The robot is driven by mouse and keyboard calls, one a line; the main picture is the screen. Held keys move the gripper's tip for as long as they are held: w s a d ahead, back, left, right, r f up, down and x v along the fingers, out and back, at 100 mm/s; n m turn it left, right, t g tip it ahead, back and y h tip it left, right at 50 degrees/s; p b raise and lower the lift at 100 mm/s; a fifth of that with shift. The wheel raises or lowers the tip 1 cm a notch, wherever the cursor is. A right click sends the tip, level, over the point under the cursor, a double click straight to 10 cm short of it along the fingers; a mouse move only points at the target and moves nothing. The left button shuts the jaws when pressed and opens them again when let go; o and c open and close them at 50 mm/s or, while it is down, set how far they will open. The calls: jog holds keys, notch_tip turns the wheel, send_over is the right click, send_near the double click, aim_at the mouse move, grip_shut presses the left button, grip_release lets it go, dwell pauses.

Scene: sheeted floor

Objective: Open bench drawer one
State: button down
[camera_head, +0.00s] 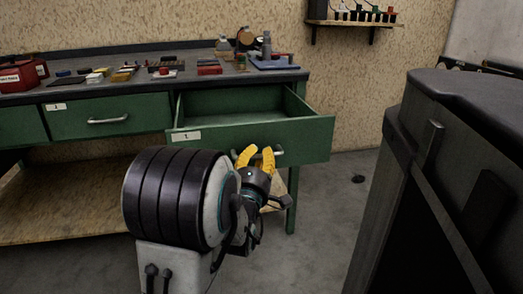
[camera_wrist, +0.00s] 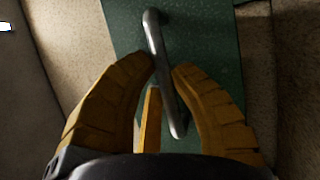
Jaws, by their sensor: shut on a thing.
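A green bench drawer (camera_head: 310,142) at the bench's right end stands pulled out, and its inside looks empty. It bears a white label (camera_head: 187,136) that seems to read 1. My gripper (camera_head: 256,156) has yellow fingers and is at the front of this drawer. In the wrist view my gripper (camera_wrist: 165,85) is shut on the silver bar handle (camera_wrist: 156,35), which runs between the fingers against the green front. In the head view the handle is mostly hidden behind my fingers.
A shut green drawer (camera_head: 107,115) with its own handle is to the left. Tools and bottles lie on the dark bench top (camera_head: 130,80). A large dark cabinet (camera_head: 450,190) stands close on the right.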

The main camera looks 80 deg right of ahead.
jog(key=shift+a, duration=0.1)
jog(key=c, duration=1.1)
grip_release()
